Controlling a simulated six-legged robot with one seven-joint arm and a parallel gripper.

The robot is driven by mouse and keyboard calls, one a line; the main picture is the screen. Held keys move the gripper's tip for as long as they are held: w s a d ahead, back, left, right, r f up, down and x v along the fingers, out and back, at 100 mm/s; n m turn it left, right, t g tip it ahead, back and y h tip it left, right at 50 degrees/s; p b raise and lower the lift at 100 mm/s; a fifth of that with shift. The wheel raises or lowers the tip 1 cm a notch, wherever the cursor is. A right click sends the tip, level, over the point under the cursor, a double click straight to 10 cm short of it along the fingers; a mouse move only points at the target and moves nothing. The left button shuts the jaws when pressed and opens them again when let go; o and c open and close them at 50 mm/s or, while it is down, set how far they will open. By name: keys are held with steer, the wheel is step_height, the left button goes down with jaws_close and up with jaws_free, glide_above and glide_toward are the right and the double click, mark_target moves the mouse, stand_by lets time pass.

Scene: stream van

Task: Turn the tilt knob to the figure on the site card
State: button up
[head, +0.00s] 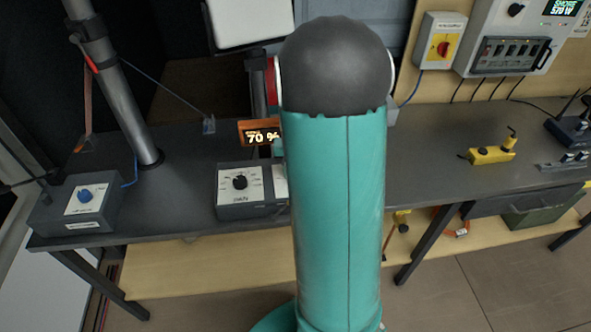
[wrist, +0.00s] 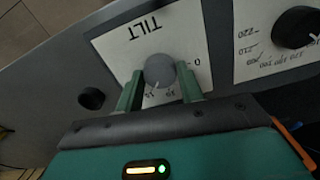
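In the wrist view the tilt knob (wrist: 160,69) is a round grey knob on a white plate (wrist: 125,43) marked TILT, which appears upside down. A light pointer mark on the knob faces the lower side, near the printed 15. My gripper (wrist: 160,78) has its two green fingers on either side of the knob, their tips close against its edges. I cannot tell whether they press on it. In the head view my arm hides the knob and gripper; only a sliver of a white plate (head: 280,181) shows. I cannot make out a site card.
A black knob on the PAN box (head: 240,183) stands to the left in the head view. An orange display (head: 262,136) reads 70 %. A blue-knobbed box (head: 82,203) is at the bench's left end. A yellow device (head: 490,154) lies right of my arm.

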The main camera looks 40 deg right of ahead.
steer(key=o, duration=0.4)
steer(key=shift+r, duration=0.1)
step_height(320, 180, up, 14)
stand_by(0.3)
steer(key=shift+f, duration=0.2)
steer(key=s+a+r+n+t, duration=0.1)
steer(key=a+r+n, duration=0.15)
steer(key=a, duration=0.45)
steer(key=s+a+r+n+t, duration=0.1)
steer(key=s+a+r+t, duration=0.15)
steer(key=a, duration=0.45)
steer(key=s+a+r+n+t, duration=0.1)
steer(key=s+a+n, duration=0.4)
steer(key=a, duration=0.7)
steer(key=s+t, duration=0.1)
steer(key=s, duration=0.1)
steer(key=shift+s+a+r, duration=0.25)
steer(key=shift+s+a, duration=0.05)
